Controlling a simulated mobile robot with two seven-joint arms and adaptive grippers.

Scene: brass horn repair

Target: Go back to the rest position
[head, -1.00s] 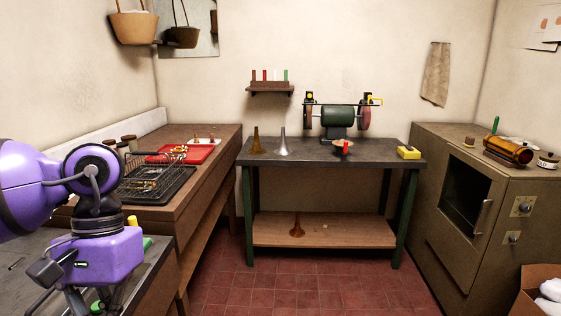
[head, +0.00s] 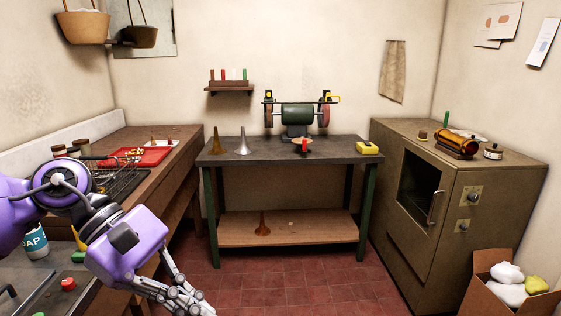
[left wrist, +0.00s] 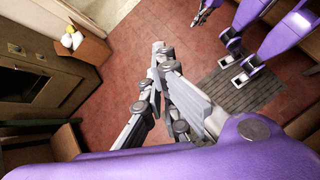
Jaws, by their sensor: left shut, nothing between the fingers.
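My left gripper (head: 203,309) is at the lower left of the head view, on my purple forearm, with its grey fingers pointing down and right over the red tiled floor. It also shows in the left wrist view (left wrist: 162,50), where its fingers are together with nothing between them. It touches none of the objects around it.
A wooden bench (head: 178,160) with a red tray (head: 152,156) runs along the left wall. The dark-topped table (head: 325,153) carries brass horns and a grinder (head: 297,114). A brown cabinet (head: 480,188) and an open cardboard box (head: 480,284) stand at right. The middle floor (head: 290,278) is clear.

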